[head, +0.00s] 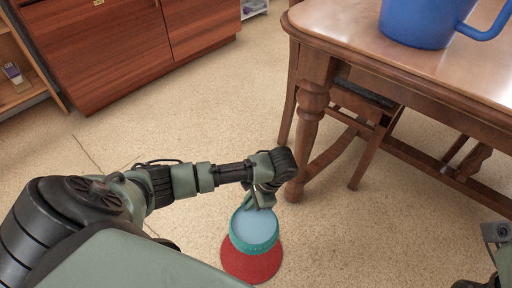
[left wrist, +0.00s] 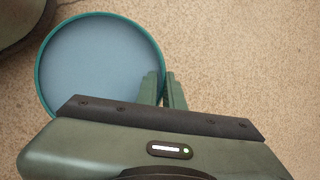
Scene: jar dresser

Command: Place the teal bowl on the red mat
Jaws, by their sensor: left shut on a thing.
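The teal bowl (head: 254,230) has a teal rim and a pale blue inside. My left gripper (head: 262,200) is shut on its far rim in the head view. In the left wrist view the bowl (left wrist: 98,66) fills the upper left, and the left gripper's fingers (left wrist: 163,90) pinch its right edge. The red mat (head: 252,264) is round and lies on the floor; its lower part shows below the bowl, and the bowl hides the rest. I cannot tell whether the bowl touches the mat. Part of my right arm shows at the right edge, but its fingertips are not visible.
A wooden table (head: 345,40) with a blue mug (head: 420,22) on it stands at the upper right. A wooden chair (head: 370,130) is under it. A brown dresser (head: 110,45) stands at the upper left. The speckled floor around the mat is clear.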

